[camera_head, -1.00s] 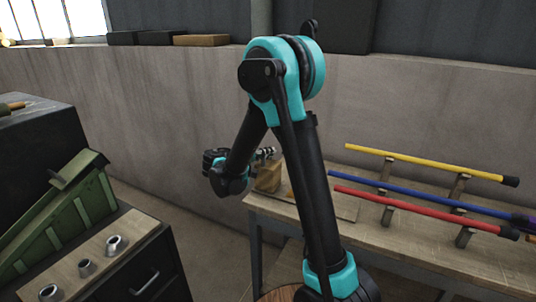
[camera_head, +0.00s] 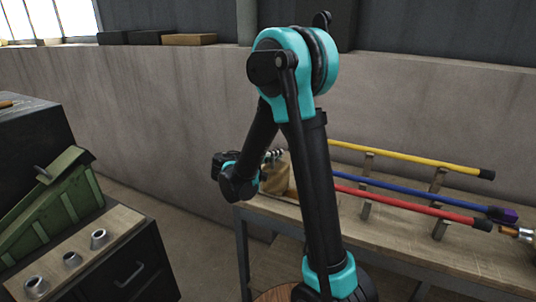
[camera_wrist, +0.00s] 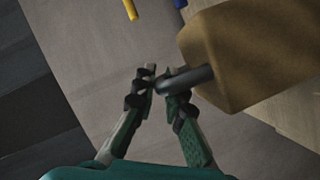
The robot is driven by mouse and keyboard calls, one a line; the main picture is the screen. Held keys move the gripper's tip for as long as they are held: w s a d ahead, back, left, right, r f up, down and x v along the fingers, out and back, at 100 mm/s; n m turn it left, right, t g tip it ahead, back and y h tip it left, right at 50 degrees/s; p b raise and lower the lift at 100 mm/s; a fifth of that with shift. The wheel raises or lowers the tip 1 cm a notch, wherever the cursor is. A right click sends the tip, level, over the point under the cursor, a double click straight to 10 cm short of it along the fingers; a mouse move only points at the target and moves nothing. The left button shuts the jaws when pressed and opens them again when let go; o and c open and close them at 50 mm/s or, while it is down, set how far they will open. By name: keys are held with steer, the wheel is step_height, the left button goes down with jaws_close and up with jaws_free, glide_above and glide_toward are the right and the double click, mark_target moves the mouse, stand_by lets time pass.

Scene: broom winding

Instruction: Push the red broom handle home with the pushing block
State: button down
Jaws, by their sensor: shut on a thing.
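The red broom handle (camera_head: 400,202) lies on wooden supports on the workbench, nearest me of three handles. Its black-tipped right end is by a brass-coloured fitting (camera_head: 515,232). The tan pushing block (camera_head: 277,178) is at the bench's left end, left of the handles; it also shows in the wrist view (camera_wrist: 255,50). My gripper (camera_head: 274,155) is beside the block; in the wrist view my gripper (camera_wrist: 158,85) is shut on the block's dark peg (camera_wrist: 190,80). My arm hides the red handle's left end, so contact with the block cannot be told.
A blue handle (camera_head: 395,186) and a yellow handle (camera_head: 420,160) lie behind the red one. A dark cabinet (camera_head: 140,265) with metal rings and a green crate-like fixture (camera_head: 50,212) stand at left.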

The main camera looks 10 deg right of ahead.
steer(key=s+d, duration=0.5)
steer(key=d, duration=0.2)
steer(key=shift+s+d, duration=0.35)
steer(key=c, duration=1.6)
jaws_free()
steer(key=shift+w, duration=0.1)
steer(key=shift+a, duration=0.1)
steer(key=v, duration=1.2)
steer(key=shift+r, duration=0.1)
